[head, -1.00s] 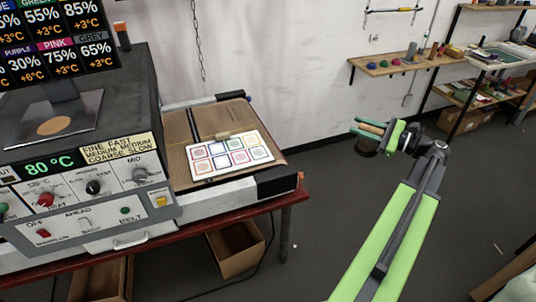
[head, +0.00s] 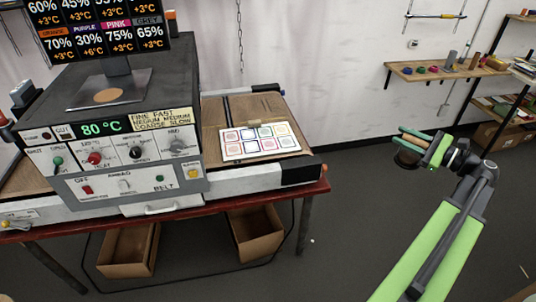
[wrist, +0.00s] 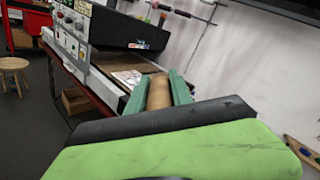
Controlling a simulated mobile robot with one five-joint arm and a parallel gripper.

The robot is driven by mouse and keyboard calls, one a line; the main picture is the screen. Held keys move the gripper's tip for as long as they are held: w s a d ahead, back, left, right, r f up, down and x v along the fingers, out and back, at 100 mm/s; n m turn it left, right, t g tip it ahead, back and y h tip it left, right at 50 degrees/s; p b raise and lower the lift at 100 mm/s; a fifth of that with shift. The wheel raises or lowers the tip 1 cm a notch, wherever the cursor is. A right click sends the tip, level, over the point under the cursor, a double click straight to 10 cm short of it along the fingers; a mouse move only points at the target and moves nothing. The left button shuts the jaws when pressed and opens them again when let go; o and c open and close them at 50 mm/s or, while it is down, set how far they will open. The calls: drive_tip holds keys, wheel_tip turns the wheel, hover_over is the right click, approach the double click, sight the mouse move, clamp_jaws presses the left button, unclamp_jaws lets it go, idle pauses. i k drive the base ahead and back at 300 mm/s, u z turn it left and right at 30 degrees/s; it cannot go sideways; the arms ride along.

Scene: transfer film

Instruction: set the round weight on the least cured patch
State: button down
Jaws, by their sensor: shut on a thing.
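My gripper (head: 413,140) is at the right of the head view, raised over open floor and well right of the bench. It is shut on the round weight (head: 407,158), whose dark body shows below the fingers. Its tan handle (wrist: 159,93) lies between the two green fingers in the wrist view. A white card (head: 262,156) with two rows of coloured patches lies on the belt at the dryer's right end. The patches are small and their prints hard to read. The screen (head: 120,40) lists orange 70%, purple 30%, pink 75% and grey 65%; its top row is partly cut off.
The dryer (head: 130,150) stands left of the card on a red-edged bench (head: 318,190). Cardboard boxes (head: 257,235) sit under the bench. A wall shelf (head: 425,72) with small items is at the back right. Floor between bench and arm is clear.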

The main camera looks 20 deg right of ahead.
sight(251, 146)
drive_tip(key=k, duration=0.75)
drive_tip(key=u, duration=1.05)
drive_tip(key=i, duration=1.7)
drive_tip(key=z, duration=0.05)
